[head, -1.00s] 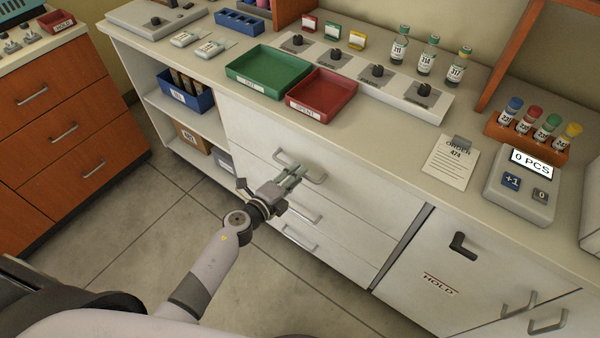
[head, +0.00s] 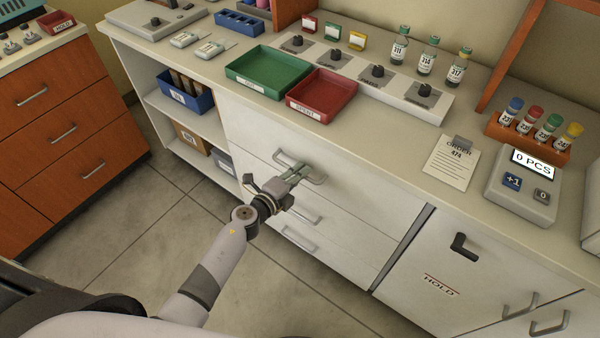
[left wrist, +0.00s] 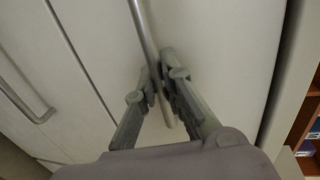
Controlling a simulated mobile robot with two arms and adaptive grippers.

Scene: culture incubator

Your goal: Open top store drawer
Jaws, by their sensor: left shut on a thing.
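The white top drawer (head: 260,132) is in the counter front, below the green and red trays. Its face is flush with the cabinet. Its bar handle (head: 315,180) also shows in the left wrist view (left wrist: 142,28), running down between my fingers. My left gripper (head: 300,170) is at this handle, its fingers closed around the bar; it also shows in the left wrist view (left wrist: 163,92). The part of the handle between the fingers is partly hidden. My right gripper is not in view.
Two more drawer handles (head: 300,240) sit below. A door marked HOLD (head: 440,287) with a black latch is at the right. Trays, vials and a counter device (head: 520,190) stand on the worktop. Open shelves (head: 195,118) are at the left. The floor in front is clear.

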